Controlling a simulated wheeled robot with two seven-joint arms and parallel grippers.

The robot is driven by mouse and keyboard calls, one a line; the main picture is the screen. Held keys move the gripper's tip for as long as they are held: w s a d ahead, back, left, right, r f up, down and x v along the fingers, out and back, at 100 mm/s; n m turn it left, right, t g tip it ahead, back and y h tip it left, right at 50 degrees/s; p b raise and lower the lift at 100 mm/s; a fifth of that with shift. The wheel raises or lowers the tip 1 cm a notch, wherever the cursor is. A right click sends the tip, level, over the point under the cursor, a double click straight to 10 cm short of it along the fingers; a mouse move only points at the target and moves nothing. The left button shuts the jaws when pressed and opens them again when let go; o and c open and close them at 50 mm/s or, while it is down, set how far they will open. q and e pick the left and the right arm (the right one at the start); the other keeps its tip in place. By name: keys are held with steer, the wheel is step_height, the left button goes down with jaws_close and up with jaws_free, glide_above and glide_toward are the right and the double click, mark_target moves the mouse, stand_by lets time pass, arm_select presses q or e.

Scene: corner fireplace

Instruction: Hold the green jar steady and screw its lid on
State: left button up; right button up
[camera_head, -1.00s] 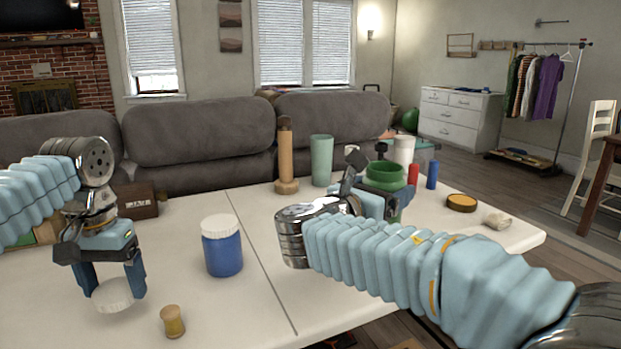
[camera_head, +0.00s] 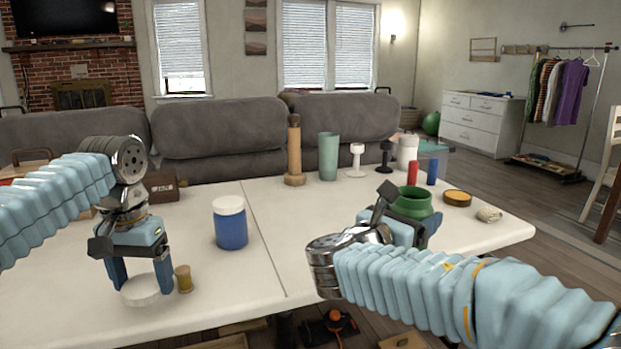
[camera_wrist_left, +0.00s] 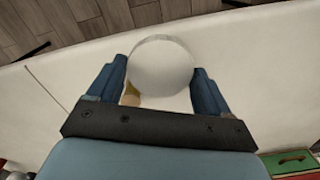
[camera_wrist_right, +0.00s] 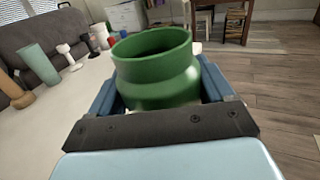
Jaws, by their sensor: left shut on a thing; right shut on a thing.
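The green jar (camera_head: 413,203) is open-topped and upright, at the right of the table. My right gripper (camera_head: 408,228) is shut on it; the right wrist view shows the jar (camera_wrist_right: 157,80) between both fingers. A white round lid (camera_head: 140,290) is between the fingertips of my left gripper (camera_head: 140,279), low over the table's front left. The left gripper is shut on the lid, which also shows from above in the left wrist view (camera_wrist_left: 161,66). I cannot tell whether the lid touches the table. Jar and lid are well apart.
A blue jar with a white lid (camera_head: 230,223) stands between the grippers. A wooden spool (camera_head: 183,279) is close beside my left gripper. A wooden mill (camera_head: 294,152), a green cup (camera_head: 328,157) and several small items stand at the back. The middle front of the table (camera_head: 255,275) is clear.

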steer(key=s+d+f+n+t+y, duration=0.1)
steer(key=s+f+y, duration=0.1)
steer(key=f, duration=1.7)
steer(key=s+d+f+n+t+y, duration=0.1)
steer(key=s+f+n+t+y, duration=0.1)
steer(key=f, duration=1.8)
steer(key=shift+s+f+n+y, duration=0.3)
steer(key=shift+s, duration=0.5)
steer(key=shift+d, duration=0.15)
steer(key=w+a+f+n+t+y, duration=0.2)
steer(key=a+n+y, duration=0.6)
steer(key=a+y, duration=0.4)
steer(key=a, duration=0.3)
steer(key=shift+a, duration=0.4)
